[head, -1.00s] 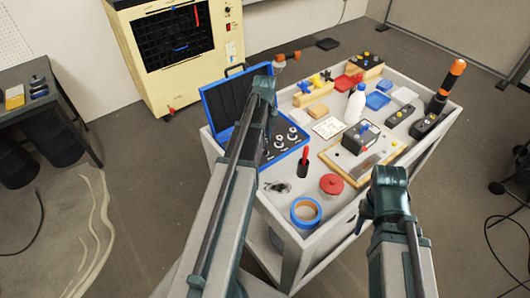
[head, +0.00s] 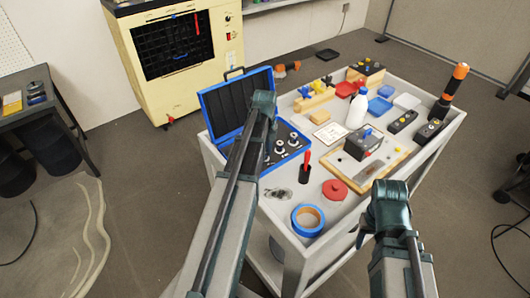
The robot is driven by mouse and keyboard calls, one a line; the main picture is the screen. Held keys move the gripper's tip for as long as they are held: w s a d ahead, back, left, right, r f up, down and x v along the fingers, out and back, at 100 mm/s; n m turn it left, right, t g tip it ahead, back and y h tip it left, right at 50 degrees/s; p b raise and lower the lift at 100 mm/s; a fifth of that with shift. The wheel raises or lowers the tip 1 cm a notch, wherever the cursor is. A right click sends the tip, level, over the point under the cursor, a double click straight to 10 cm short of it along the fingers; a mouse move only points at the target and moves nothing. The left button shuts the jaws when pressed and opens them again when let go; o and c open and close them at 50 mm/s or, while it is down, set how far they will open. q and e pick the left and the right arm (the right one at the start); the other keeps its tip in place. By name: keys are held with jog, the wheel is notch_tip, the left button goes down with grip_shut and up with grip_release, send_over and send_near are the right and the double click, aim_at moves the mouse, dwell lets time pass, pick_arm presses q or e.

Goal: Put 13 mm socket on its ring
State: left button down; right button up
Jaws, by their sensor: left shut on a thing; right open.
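The open blue socket case (head: 222,106) lies at the left end of the cart, lid raised. Several metallic sockets (head: 293,140) stand in its dark tray; their sizes and the rings under them are too small to read. My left gripper (head: 264,148) points down at the left part of the case. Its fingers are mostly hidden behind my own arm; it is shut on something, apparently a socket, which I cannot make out. My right gripper (head: 361,236) is open and empty, by the cart's front edge, away from the case.
The grey cart (head: 268,197) also bears a red-handled tool in a black holder (head: 305,166), blue tape (head: 296,222), a red lid (head: 335,190), a black box on a wooden board (head: 364,143) and a white bottle (head: 357,108). A cream cabinet (head: 188,92) stands behind.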

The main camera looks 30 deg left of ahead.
aim_at(266, 152)
pick_arm(q)
jog(key=c, duration=0.7)
grip_release()
notch_tip(266, 152, up, 12)
jog(key=p, duration=1.2)
jog(key=shift+r, duration=0.1)
jog(key=s+d+n, duration=0.5)
jog(key=d+n, duration=0.1)
jog(key=d, duration=0.4)
jog(key=s+d+n, duration=0.6)
jog(key=d, duration=0.4)
jog(key=s+d+n+y, duration=0.1)
jog(key=s+d+n, duration=0.4)
jog(key=d, duration=0.5)
jog(key=shift+s+d+n, duration=0.25)
jog(key=shift+n, duration=0.55)
